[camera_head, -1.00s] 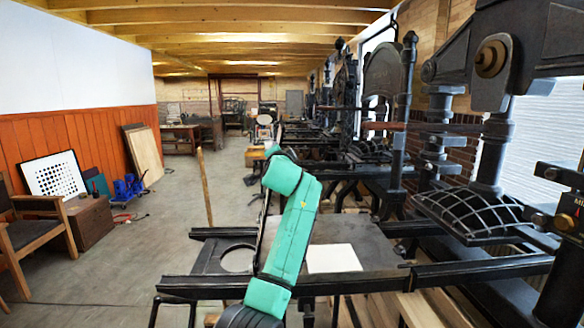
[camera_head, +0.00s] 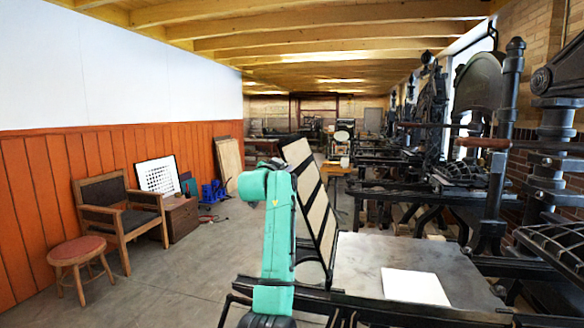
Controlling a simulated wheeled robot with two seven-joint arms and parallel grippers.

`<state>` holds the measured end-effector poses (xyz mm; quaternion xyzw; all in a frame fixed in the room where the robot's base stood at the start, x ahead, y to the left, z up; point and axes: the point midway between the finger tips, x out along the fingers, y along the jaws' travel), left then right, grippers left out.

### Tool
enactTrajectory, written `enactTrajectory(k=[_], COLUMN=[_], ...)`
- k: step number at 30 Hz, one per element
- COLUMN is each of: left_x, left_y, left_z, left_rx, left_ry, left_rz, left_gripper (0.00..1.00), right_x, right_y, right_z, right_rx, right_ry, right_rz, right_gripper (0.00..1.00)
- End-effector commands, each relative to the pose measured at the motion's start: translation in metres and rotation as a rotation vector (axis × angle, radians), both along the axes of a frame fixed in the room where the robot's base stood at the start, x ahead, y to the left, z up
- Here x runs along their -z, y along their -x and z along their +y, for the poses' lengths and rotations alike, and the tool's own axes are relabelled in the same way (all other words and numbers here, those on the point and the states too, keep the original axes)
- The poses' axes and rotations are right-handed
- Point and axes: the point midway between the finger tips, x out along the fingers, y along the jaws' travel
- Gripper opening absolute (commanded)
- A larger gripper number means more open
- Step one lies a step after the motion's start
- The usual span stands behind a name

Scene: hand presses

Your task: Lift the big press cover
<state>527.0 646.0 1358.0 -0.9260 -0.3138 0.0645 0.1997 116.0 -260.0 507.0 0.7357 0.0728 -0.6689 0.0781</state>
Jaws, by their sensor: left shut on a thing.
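The big press cover (camera_head: 312,190) is a dark frame with pale panels and black crossbars. It stands steeply tilted up from the press bed, leaning toward the upper left. The bed (camera_head: 375,255) lies flat and bare to its right, with a white sheet (camera_head: 415,286) on it. My teal left arm rises in front of the cover's left side. My left gripper (camera_head: 274,163) is at the cover's upper left edge, shut on it, with its fingers mostly hidden behind the arm. My right gripper is out of view.
A wooden armchair (camera_head: 120,215) and a round red stool (camera_head: 80,255) stand at the left. A brown box (camera_head: 181,218) and framed panels rest by the orange wall. Other black presses (camera_head: 470,170) line the right. The grey floor (camera_head: 180,270) is clear between.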

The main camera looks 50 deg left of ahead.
Motion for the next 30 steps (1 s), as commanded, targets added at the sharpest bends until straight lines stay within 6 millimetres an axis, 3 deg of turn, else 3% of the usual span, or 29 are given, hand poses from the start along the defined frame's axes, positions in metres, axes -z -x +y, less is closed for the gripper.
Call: enactTrajectory(k=[10, 11, 12, 13, 23, 30], left_x=[0.001, 0.001, 0.001, 0.001, 0.001, 0.006], left_y=[0.0, 0.0, 0.0, 0.0, 0.001, 0.024], left_z=[0.001, 0.001, 0.001, 0.001, 0.0, -0.017], left_rx=[0.001, 0.001, 0.001, 0.001, 0.0, -0.001], left_ry=[0.002, 0.002, 0.002, 0.002, 0.002, 0.0], left_rz=[0.0, 0.0, 0.0, 0.0, -0.001, -0.003], left_gripper=[0.0, 0.42, 0.57, 0.62, 0.62, 0.62], right_x=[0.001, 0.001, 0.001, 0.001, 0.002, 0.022], right_y=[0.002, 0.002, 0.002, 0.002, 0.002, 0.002], right_z=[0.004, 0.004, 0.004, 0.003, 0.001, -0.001], right_rx=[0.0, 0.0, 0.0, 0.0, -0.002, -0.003], right_ry=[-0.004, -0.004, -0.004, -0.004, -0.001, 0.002], right_rz=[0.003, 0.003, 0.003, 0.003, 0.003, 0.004], right_gripper=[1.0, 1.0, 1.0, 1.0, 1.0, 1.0])
